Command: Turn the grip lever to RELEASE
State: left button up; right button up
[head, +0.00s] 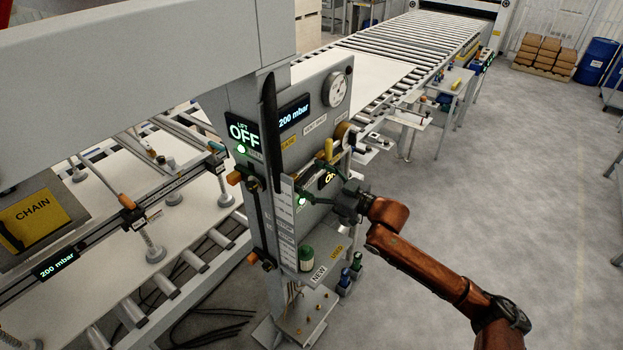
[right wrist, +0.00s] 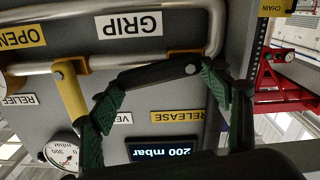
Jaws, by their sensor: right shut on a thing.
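The grip lever (right wrist: 155,75) looks like a black bar with a bolt at its right end in the right wrist view, on a grey panel. My right gripper (right wrist: 160,88) has its green fingers at the two ends of the bar and is shut on it. A yellow RELEASE label (right wrist: 177,115) is just below the bar, and a white GRIP label (right wrist: 130,24) is above it. In the head view my right gripper (head: 325,188) is at the right side of the control panel (head: 285,165) and hides the lever. My left gripper is not in view.
A yellow handle (right wrist: 70,92) is close beside the left finger in the right wrist view, and a metal pipe (right wrist: 130,60) runs above. A 200 mbar display (right wrist: 150,151) is below. In the head view, a roller conveyor (head: 420,45) is behind; the floor (head: 520,190) at right is clear.

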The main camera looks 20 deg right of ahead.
aim_at(302, 181)
jog(key=n, duration=0.2)
jog(key=r+n, duration=0.1)
jog(key=shift+s+a+r+n, duration=0.1)
jog(key=shift+s+a+n, duration=0.15)
jog(key=shift+n, duration=0.15)
jog(key=n, duration=0.3)
jog(key=shift+s+a+r+n, duration=0.25)
jog(key=shift+a+r+n, duration=0.05)
jog(key=shift+a+r, duration=0.1)
jog(key=n, duration=0.3)
jog(key=s+a+n, duration=0.1)
jog(key=shift+r, duration=0.1)
jog(key=shift+s+a+n, duration=0.15)
jog(key=shift+a+n, duration=0.1)
jog(key=shift+n, duration=0.75)
jog(key=shift+s+a+n, duration=0.15)
jog(key=shift+a+n, duration=0.1)
jog(key=shift+n, duration=0.75)
jog(key=o, duration=1.7)
jog(key=shift+a, duration=0.1)
jog(key=shift+s, duration=0.1)
